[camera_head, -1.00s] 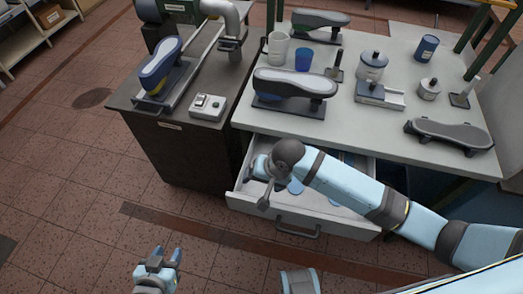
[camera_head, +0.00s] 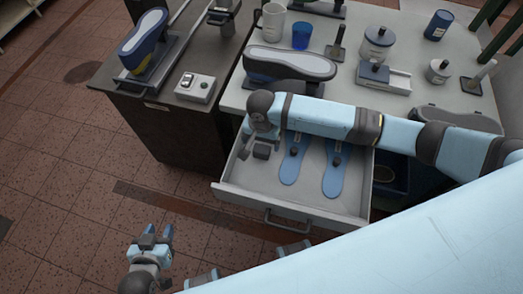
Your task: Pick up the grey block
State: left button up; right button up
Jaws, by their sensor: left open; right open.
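A small dark grey block (camera_head: 262,151) shows in the left part of the open drawer (camera_head: 298,211). My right gripper (camera_head: 257,148) points down at the drawer's left side, with its fingers open close around or just above the block. I cannot tell whether they touch it. My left gripper (camera_head: 155,236) is open and empty, low over the floor at the bottom left, away from the drawer.
Two blue insoles (camera_head: 291,168) (camera_head: 336,173) with small dark knobs lie in the drawer, right of the block. The worktop (camera_head: 240,95) above holds a shoe last (camera_head: 290,62), a blue cup (camera_head: 301,36) and jars. A dark cabinet (camera_head: 165,130) stands left.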

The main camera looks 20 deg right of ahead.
aim_at(262, 149)
jog(key=shift+w+d+f, duration=0.1)
jog(key=shift+w+f, duration=0.1)
jog(key=shift+f, duration=1.5)
jog(key=shift+w+d+f, duration=0.1)
jog(key=shift+w+f, duration=0.05)
jog(key=shift+f, duration=1.55)
jog(key=c, duration=1)
jog(key=shift+r, duration=0.1)
notch_tip(262, 149, up, 20)
jog(key=shift+f+p, duration=0.1)
jog(key=shift+p, duration=0.3)
